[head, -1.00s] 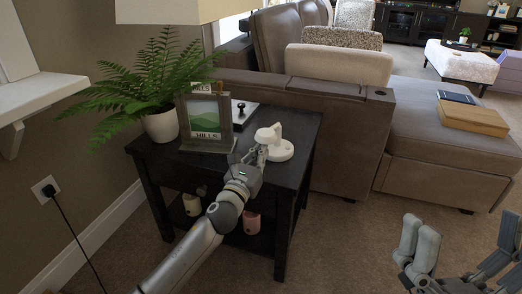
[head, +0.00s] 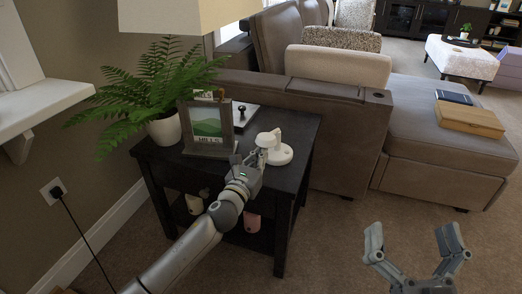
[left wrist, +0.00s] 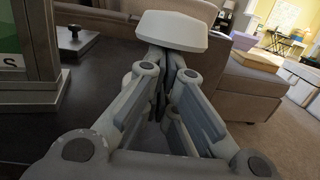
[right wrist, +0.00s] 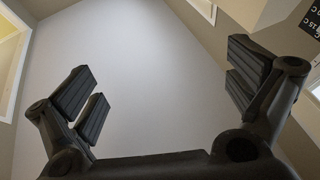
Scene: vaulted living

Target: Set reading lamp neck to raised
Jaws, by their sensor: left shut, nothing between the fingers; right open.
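The white reading lamp (head: 281,155) stands on the dark side table (head: 292,176), to the right of the picture frame. It has a round base, and its small head sits low above the base. In the left wrist view the lamp's pale head (left wrist: 172,30) is just beyond and above my fingertips. My left gripper (head: 258,156) is shut and empty, close beside the lamp on its near left side. I cannot tell whether the fingers touch it; the neck is mostly hidden behind them. My right gripper (head: 414,238) is open and empty, out over the carpet at the lower right.
A picture frame (head: 207,128), a potted fern (head: 165,130) and a board with a dark knob (head: 241,112) share the tabletop. A large lampshade (head: 185,14) hangs above the table's back. The brown sofa (head: 335,135) stands close on the right. Carpet in front is open.

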